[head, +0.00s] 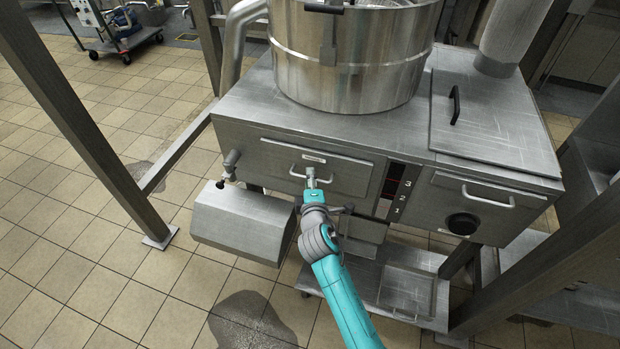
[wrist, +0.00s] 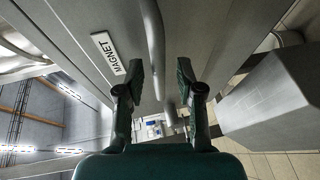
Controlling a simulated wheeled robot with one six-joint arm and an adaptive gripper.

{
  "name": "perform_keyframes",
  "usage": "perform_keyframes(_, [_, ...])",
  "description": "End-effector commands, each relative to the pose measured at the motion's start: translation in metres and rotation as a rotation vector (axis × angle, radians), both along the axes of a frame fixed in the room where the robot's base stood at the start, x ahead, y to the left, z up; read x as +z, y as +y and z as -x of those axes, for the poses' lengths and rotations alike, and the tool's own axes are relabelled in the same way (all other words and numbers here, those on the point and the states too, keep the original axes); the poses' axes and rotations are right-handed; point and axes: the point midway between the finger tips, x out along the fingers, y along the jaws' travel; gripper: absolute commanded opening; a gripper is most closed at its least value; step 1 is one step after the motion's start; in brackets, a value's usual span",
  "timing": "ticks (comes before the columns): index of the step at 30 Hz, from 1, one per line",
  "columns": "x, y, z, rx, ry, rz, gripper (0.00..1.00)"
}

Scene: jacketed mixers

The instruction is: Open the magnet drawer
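The magnet drawer (head: 345,177) is a steel front in the upper left of the mixer's cabinet and looks closed. It has a bar handle (head: 296,172) and a small label above it. In the wrist view the label (wrist: 109,53) reads MAGNET, and the grey handle bar (wrist: 154,45) runs between the two finger pads. My gripper (head: 311,179) is at the drawer front, over the handle; in the wrist view my gripper (wrist: 160,78) is open, with a finger on each side of the bar. I see gaps between the pads and bar. My wrist hides part of the handle.
A steel vessel (head: 350,60) stands on the cabinet. Right of the drawer are a numbered panel (head: 390,192) and another handled front (head: 475,205). A boxy steel hood (head: 240,222) juts out below left. Posts (head: 85,120) flank the machine; the tiled floor at left is mostly clear.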

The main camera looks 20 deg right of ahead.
Motion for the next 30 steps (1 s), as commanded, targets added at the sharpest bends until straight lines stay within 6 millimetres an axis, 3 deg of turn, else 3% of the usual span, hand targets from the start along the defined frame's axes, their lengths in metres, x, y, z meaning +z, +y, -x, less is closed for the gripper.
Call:
perform_keyframes(12, [-0.0014,-0.0018,-0.0083,0.001,0.000,0.000,0.37])
perform_keyframes(17, [-0.0013,-0.0018,-0.0082,0.001,0.000,0.000,0.00])
perform_keyframes(30, [-0.0019,-0.0011,-0.0072,0.001,0.001,0.000,0.00])
